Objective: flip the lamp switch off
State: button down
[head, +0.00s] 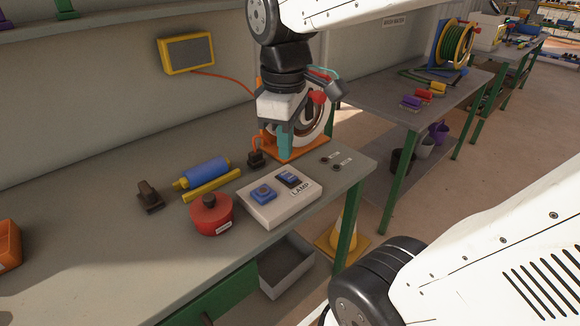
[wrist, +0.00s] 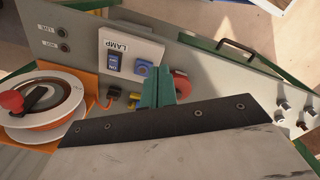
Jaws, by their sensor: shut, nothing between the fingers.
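A pale control box (head: 270,215) labelled LAMP sits near the right end of the workbench. It carries a dark-blue rocker switch (head: 291,180) beside the label and a lighter blue button (head: 263,193). In the wrist view the rocker switch (wrist: 113,63) is by the LAMP label, with the blue button (wrist: 144,67) next to it. Which side of the rocker is pressed is too small to tell for sure. My gripper (head: 285,154) is shut and empty, its teal fingers pointing down behind the box. In the wrist view, its fingers (wrist: 159,82) lie beside the button.
A red round container (head: 210,214), a blue cylinder (head: 207,171) and a yellow bar (head: 211,184) lie left of the box. A cable reel (head: 322,122) stands behind my gripper. A yellow-framed panel (head: 187,53) hangs on the wall.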

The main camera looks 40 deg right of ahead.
jog(key=w+d+n+g, duration=0.1)
jog(key=w+d+n, duration=0.35)
jog(key=w, duration=0.25)
jog(key=n, duration=0.7)
send_over(292, 177)
jog(key=w, duration=0.3)
notch_tip(292, 177, down, 4)
jog(key=shift+s+r+g, duration=0.1)
jog(key=shift+s+g, duration=0.1)
jog(key=shift+g, duration=0.2)
jog(key=f, duration=0.4)
jog(key=s+f, duration=0.1)
jog(key=f, duration=0.4)
jog(key=s+f, duration=0.1)
jog(key=f, duration=0.4)
